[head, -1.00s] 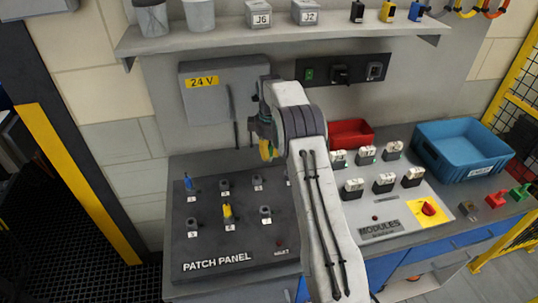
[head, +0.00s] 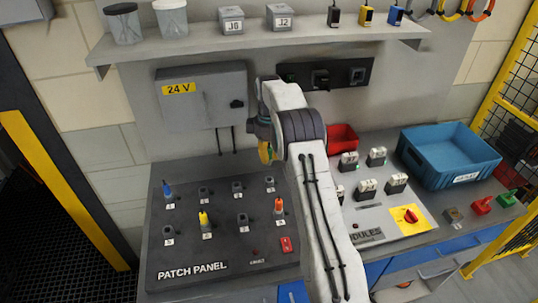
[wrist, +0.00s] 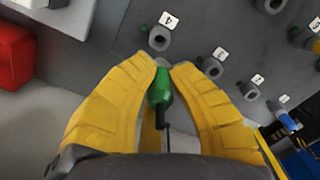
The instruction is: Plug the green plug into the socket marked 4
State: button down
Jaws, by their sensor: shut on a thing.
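My gripper (head: 266,152) has its yellow fingers shut on the green plug (wrist: 160,86). In the wrist view the plug sits between the fingertips (wrist: 163,66), with its dark cable end toward me. In the head view the fingers and wrist mostly hide the plug. The socket that appears marked 4 (head: 270,184) is at the right end of the patch panel's back row. It is empty and lies just below the fingers in the head picture. In the wrist view this socket (wrist: 160,39) is beyond the fingertips, apart from the plug.
The patch panel (head: 225,250) holds a blue plug (head: 168,190), a yellow plug (head: 204,219) and a red plug (head: 279,206). Its other sockets are empty. The grey 24 V box (head: 205,105) is on the wall behind. A blue bin (head: 415,155) stands at right.

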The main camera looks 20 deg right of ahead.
aim_at(269, 148)
jog(key=shift+f, duration=0.1)
jog(key=shift+f+b, duration=1.85)
jog(key=shift+f, duration=1)
jog(key=shift+f+b, duration=0.55)
jog(key=shift+f, duration=1)
dwell(0.8)
jog(key=c, duration=1.2)
grip_release()
notch_tip(269, 148, up, 12)
jog(key=shift+r, duration=0.1)
